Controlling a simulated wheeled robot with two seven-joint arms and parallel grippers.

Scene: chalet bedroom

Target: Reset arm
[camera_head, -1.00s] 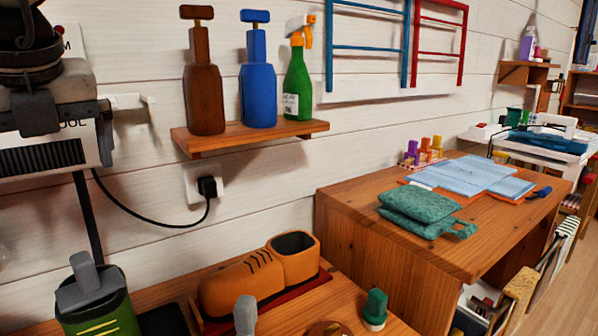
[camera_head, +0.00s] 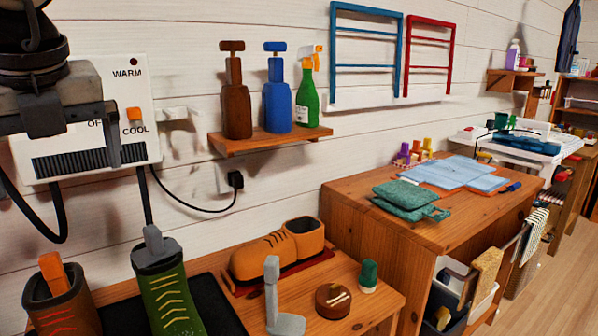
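My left gripper (camera_head: 78,138) hangs at the upper left, in front of a white wall unit (camera_head: 135,80) marked WARM and COOL. Its two grey fingers stand apart, with nothing visible between them. The unit has an orange switch and a dark grille. I cannot tell whether the gripper touches the unit. My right gripper is not in view.
Below stands a wooden bench with a green boot (camera_head: 165,295), a brown boot (camera_head: 62,305) and an orange-brown shoe (camera_head: 268,255). A shelf (camera_head: 270,140) holds three bottles. At right is a wooden desk (camera_head: 365,230) with teal cloths (camera_head: 412,197).

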